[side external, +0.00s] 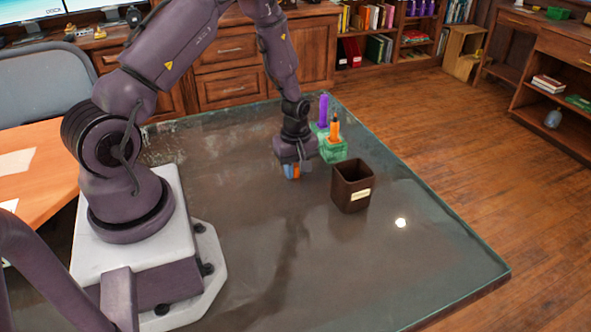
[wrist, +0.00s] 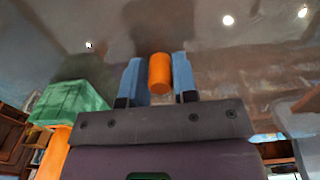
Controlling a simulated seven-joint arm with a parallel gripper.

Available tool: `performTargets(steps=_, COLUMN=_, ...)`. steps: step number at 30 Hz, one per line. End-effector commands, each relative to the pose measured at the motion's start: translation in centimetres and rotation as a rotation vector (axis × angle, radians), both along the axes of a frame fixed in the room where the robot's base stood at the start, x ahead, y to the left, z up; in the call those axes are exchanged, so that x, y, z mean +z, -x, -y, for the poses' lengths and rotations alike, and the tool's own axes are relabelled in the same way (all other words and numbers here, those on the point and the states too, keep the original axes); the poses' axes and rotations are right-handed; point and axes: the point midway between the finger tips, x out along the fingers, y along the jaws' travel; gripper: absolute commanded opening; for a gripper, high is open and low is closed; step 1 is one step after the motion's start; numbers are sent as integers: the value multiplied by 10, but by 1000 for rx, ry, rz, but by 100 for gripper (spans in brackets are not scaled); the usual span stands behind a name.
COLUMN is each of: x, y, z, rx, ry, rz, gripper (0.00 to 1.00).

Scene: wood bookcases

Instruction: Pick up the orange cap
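The orange cap (wrist: 160,73) is a small cylinder between the two blue fingers of my gripper (wrist: 158,80) in the wrist view. In the side view the gripper (side external: 292,172) points down low over the glossy table, and part of the orange cap (side external: 297,172) shows beside a blue finger. An orange marker (side external: 335,130) with a dark tip stands upright in a green holder (side external: 334,152), just behind and right of the gripper.
A dark brown open box (side external: 344,199) with a pale label stands on the table (side external: 420,262) right of the gripper. The table front is clear. Wooden cabinets and shelves stand behind.

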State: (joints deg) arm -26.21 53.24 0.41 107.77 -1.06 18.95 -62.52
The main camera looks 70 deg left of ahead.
Motion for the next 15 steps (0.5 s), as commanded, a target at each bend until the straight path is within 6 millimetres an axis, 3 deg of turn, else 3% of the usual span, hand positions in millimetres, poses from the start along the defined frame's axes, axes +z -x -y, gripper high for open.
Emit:
performTargets(steps=1, x=0, y=0, z=0, rx=0, ry=0, rz=0, gripper=16)
performTargets(steps=3, x=0, y=0, z=0, rx=0, ry=0, rz=0, gripper=0)
performTargets(steps=15, x=5, y=0, z=0, rx=0, ry=-1, rz=1, gripper=0)
